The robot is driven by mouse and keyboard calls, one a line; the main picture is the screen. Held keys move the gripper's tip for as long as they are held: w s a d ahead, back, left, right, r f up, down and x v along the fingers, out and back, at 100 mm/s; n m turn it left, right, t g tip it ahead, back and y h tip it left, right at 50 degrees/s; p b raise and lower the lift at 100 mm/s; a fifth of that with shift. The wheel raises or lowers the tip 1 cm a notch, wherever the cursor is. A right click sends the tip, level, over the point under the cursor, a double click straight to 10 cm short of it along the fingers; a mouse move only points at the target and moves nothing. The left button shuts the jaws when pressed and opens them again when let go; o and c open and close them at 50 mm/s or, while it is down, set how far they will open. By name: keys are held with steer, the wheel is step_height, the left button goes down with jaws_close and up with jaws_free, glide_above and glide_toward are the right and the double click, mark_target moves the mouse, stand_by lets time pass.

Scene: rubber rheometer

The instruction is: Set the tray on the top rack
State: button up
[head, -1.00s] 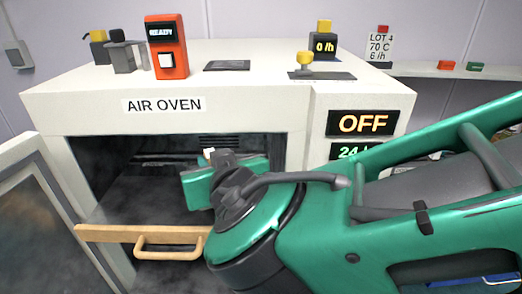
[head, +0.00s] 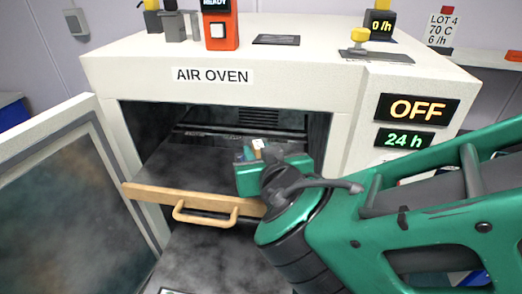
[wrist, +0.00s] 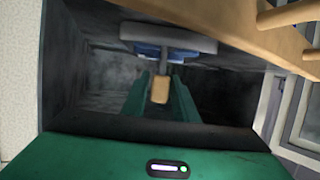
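My gripper (head: 262,165) reaches into the open chamber of the air oven (head: 285,60). In the wrist view its green fingers (wrist: 160,95) close around a small tan block (wrist: 160,90). A grey rounded piece with blue under it (wrist: 168,38) lies just beyond, apparently the tray; most of it is hidden. A dark slatted top rack (head: 225,130) spans the chamber behind. I cannot tell whether the tray touches it.
A wooden front bar with handle (head: 190,198) crosses the oven mouth, left of my gripper, with a dark shelf behind it. The oven door (head: 70,195) stands open at left. The panel reads OFF (head: 415,109) and 24 h. Several small devices stand on the oven top.

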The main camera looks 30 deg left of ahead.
steer(key=shift+o, duration=0.5)
steer(key=shift+r, duration=0.2)
steer(key=v, duration=1.2)
